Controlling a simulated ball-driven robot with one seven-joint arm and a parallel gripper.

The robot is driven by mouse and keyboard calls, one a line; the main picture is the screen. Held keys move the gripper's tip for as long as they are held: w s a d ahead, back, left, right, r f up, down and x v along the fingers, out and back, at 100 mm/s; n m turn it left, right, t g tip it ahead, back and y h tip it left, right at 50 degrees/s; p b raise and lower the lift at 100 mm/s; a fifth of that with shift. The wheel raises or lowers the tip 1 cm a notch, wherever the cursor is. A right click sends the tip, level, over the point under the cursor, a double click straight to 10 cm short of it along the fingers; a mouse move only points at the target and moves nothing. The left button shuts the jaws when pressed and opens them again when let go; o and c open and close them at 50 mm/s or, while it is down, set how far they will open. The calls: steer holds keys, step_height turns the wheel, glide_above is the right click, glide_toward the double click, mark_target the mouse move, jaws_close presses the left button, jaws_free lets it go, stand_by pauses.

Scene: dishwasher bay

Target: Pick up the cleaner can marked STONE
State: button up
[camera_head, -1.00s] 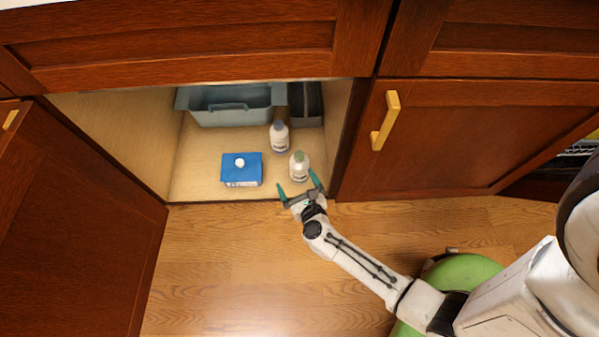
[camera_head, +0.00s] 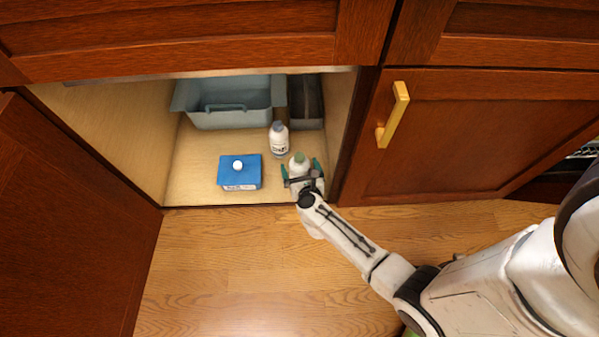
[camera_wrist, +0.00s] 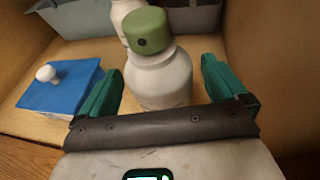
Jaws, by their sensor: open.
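A white bottle-shaped can with a green cap (camera_head: 299,159) stands upright at the front right of the open cabinet floor. It also shows large in the wrist view (camera_wrist: 160,78). A second white can with a grey-blue cap (camera_head: 279,139) stands behind it, partly hidden in the wrist view. I cannot read STONE on either can; the rear can's dark lettering is too small. My gripper (camera_head: 301,166) is open, its two teal fingers on either side of the green-capped can. A gap shows between each finger and the can in the wrist view.
A blue box with a white knob (camera_head: 240,172) lies left of the cans. A grey-blue bin (camera_head: 228,117) and a dark container (camera_head: 306,105) stand at the back. The cabinet's right wall is close beside my gripper. The open door (camera_head: 75,220) is at left.

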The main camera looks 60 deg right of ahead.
steer(key=shift+w+d+f, duration=0.15)
steer(key=shift+w+d, duration=0.2)
steer(key=shift+w, duration=0.05)
steer(key=c, duration=1.3)
step_height(320, 180, up, 18)
steer(key=p, duration=1.4)
